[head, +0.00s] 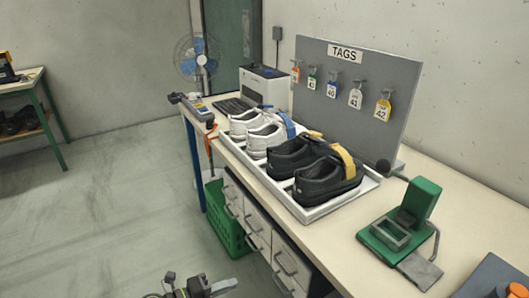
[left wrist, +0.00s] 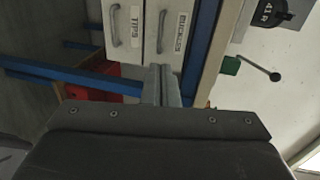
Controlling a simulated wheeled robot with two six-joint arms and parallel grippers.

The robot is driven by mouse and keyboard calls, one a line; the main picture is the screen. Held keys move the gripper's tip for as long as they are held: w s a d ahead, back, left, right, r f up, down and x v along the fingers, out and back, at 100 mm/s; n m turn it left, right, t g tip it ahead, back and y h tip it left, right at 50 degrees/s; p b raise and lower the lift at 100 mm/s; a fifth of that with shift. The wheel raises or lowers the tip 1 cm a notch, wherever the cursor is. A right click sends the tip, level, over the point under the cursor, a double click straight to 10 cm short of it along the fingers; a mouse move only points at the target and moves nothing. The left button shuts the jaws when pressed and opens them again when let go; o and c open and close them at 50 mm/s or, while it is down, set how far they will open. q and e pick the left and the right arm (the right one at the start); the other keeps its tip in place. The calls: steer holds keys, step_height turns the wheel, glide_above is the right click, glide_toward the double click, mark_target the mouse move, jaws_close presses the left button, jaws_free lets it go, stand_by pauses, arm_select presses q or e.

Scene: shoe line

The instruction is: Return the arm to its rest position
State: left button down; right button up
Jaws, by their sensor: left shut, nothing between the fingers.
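My left gripper (head: 196,286) shows at the bottom edge of the head view, low in front of the workbench and over the floor. Most of its arm is cut off by the frame. In the left wrist view its two fingers (left wrist: 161,84) are together with nothing between them, apart from the drawer fronts (left wrist: 124,24) beyond. My right gripper is in neither view.
The workbench (head: 335,262) bears a shoe tray (head: 312,213) with white shoes (head: 262,132) and black shoes (head: 328,183), a tag board (head: 395,75) and a green press (head: 400,228). A green crate (head: 226,222) stands below. The floor (head: 100,210) to the left is clear.

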arm_select(q)
steer(key=s+a+f+n+t+y+p, duration=0.1)
steer(key=s+a+f+n+y, duration=0.35)
steer(key=f+n, duration=0.3)
steer(key=s+a+f+n+t+y, duration=0.1)
steer(key=s+a+f+n+y, duration=0.25)
steer(key=a+f+n, duration=0.35)
steer(key=s+a+f+n+t+y+p, duration=0.1)
steer(key=s+a+f+n+y, duration=0.3)
steer(key=f+n, duration=0.4)
steer(key=s+a+f+n+g+y, duration=0.1)
steer(key=s+f+n+g, duration=0.2)
steer(key=s, duration=1.2)
steer(key=s+a+f+n+g+y, duration=0.1)
steer(key=s+f+n+g, duration=0.3)
steer(key=s, duration=1.2)
step_height(320, 180, down, 7)
steer(key=a+g, duration=0.1)
steer(key=g, duration=0.2)
steer(key=shift+p, duration=0.3)
steer(key=shift+a+r, duration=0.1)
